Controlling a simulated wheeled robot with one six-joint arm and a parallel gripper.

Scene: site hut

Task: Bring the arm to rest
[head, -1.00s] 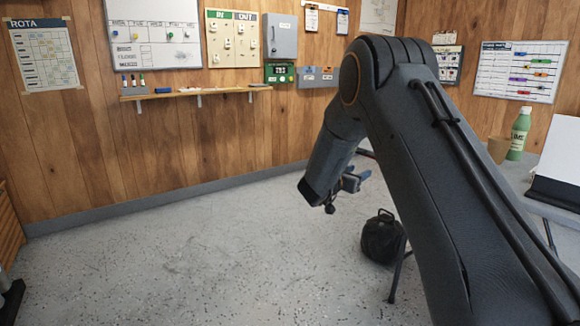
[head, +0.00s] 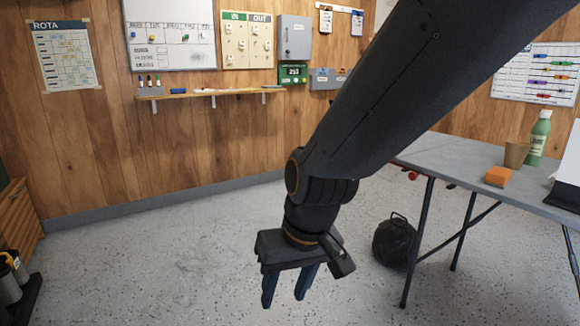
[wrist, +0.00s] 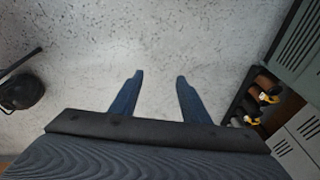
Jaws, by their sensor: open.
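My gripper (head: 286,288) hangs at the end of my arm in the middle of the head view, pointing down over the speckled grey floor. Its two blue fingers are apart with nothing between them. In the wrist view my gripper (wrist: 158,85) also shows open and empty, with only floor beyond its fingertips. My arm comes down from the upper right of the head view and hides part of the wall and the table's far left end.
A grey table (head: 445,152) at the right holds an orange block (head: 498,176), a brown cup (head: 516,154) and a green bottle (head: 538,138). A wall shelf (head: 210,93) is behind.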

